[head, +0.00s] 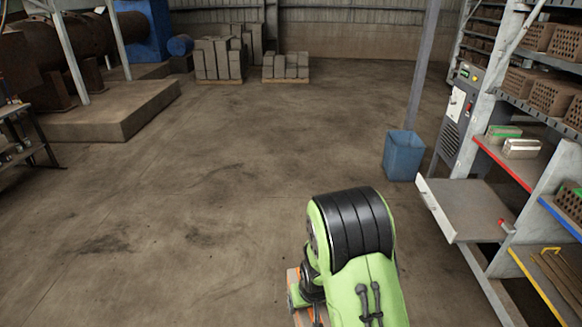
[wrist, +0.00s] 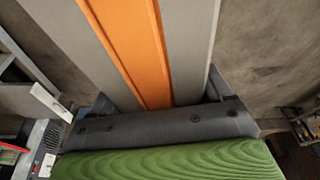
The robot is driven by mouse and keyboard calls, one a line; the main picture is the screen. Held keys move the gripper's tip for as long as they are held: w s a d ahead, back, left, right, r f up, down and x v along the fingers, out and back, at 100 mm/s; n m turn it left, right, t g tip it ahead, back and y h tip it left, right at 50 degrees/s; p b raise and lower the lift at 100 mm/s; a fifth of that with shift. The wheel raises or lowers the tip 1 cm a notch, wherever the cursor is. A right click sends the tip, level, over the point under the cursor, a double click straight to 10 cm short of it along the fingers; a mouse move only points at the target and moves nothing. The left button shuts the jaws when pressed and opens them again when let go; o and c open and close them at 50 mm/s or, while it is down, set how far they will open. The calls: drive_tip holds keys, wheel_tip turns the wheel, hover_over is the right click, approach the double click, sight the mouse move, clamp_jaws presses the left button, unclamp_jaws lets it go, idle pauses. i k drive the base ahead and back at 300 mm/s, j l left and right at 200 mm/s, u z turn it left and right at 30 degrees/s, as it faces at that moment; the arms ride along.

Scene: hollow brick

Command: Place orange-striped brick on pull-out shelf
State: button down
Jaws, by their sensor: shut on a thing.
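The orange-striped brick (wrist: 190,45) is grey with a wide orange band and fills the upper middle of the wrist view. My gripper (wrist: 168,104) is shut on it, with a dark finger at each side. In the head view my green and black arm hides most of the gripper. Only a small orange and grey part of the brick (head: 303,317) shows at the bottom, left of the arm. The pull-out shelf (head: 470,208) is a grey tray with a pale front edge, extended from the rack at right. Its top is bare. The held brick is apart from it, to its left.
The rack's red-edged shelf (head: 510,166) holds two small blocks, one green-topped. A blue bin (head: 403,156) stands behind the pull-out shelf, near a post. A yellow-edged shelf (head: 545,275) is lower right. Open floor lies to the left.

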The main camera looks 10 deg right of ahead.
sight(456, 206)
drive_tip(key=i+l+z, duration=0.1)
drive_tip(key=i+l, duration=0.5)
drive_tip(key=i+l+z, duration=0.15)
drive_tip(key=i+l, duration=0.4)
drive_tip(key=i+l+z, duration=0.1)
drive_tip(key=i+l, duration=0.35)
drive_tip(key=i, duration=0.3)
drive_tip(key=i+l+z, duration=0.15)
drive_tip(key=i+l, duration=0.65)
drive_tip(key=i+l+z, duration=0.15)
drive_tip(key=i+l, duration=0.5)
drive_tip(key=i, duration=0.2)
